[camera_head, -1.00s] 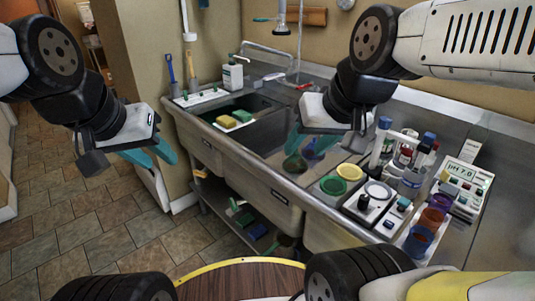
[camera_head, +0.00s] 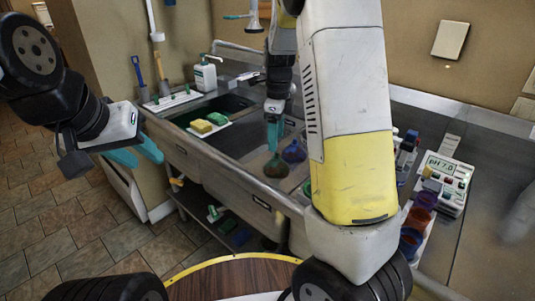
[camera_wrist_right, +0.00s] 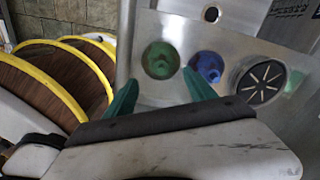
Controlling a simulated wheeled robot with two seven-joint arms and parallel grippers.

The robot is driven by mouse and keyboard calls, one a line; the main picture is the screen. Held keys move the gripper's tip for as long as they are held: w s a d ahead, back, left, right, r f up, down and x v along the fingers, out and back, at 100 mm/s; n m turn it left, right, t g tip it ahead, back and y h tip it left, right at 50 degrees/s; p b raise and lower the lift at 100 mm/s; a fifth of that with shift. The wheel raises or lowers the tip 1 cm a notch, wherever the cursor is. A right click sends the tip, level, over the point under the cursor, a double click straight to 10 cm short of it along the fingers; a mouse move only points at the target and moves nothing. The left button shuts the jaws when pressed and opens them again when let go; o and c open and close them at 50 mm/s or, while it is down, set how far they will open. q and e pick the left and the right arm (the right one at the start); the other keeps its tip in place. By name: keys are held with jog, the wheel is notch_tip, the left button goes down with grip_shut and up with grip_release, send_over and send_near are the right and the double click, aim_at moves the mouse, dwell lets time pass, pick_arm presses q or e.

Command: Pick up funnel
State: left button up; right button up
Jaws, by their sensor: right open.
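In the right wrist view, the green piece (camera_wrist_right: 160,60) lies ahead between my finger directions, and the blue piece (camera_wrist_right: 207,67) lies ahead of the right finger. My right gripper (camera_head: 274,132) is open and empty, pointing down above and just behind the green piece. Its spread teal fingers also show in the wrist view (camera_wrist_right: 160,92). My left gripper (camera_head: 143,157) is open and empty, left of the sink over the floor.
My right arm hides much of the counter; a pH meter (camera_head: 447,180) and coloured cups (camera_head: 419,218) are at right.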

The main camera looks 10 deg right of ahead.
aim_at(276, 158)
jog(key=shift+w+f, duration=0.15)
jog(key=shift+f, duration=0.3)
jog(key=shift+m, duration=0.3)
notch_tip(276, 158, down, 7)
jog(key=shift+d+f, duration=0.15)
jog(key=shift+f, duration=0.05)
jog(key=c, duration=1.1)
